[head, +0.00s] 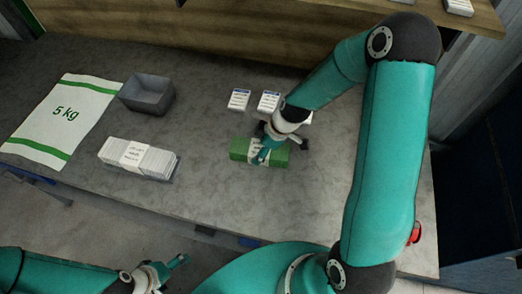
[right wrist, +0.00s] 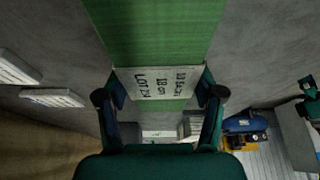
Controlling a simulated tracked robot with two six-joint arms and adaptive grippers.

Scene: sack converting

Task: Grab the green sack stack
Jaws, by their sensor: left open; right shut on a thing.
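The green sack stack (head: 239,149) lies on the grey table in the middle of the head view, with a white paper band around it. My right gripper (head: 265,150) is over the stack and shut on it. In the right wrist view the stack (right wrist: 160,30) runs up from between the fingers (right wrist: 161,85), which press on either side of the band; its printed label reads "LOT 214". My left gripper (head: 172,273) is open and empty at the bottom left, off the table's front edge. Part of the stack is hidden under my right gripper in the head view.
A white banded stack (head: 143,158) lies left of the green one. Behind it stands a grey bin (head: 148,94). A white 5 kg sack (head: 72,112) lies flat at the far left. Small white label packs (head: 238,99) lie behind the green stack. The table's right front is clear.

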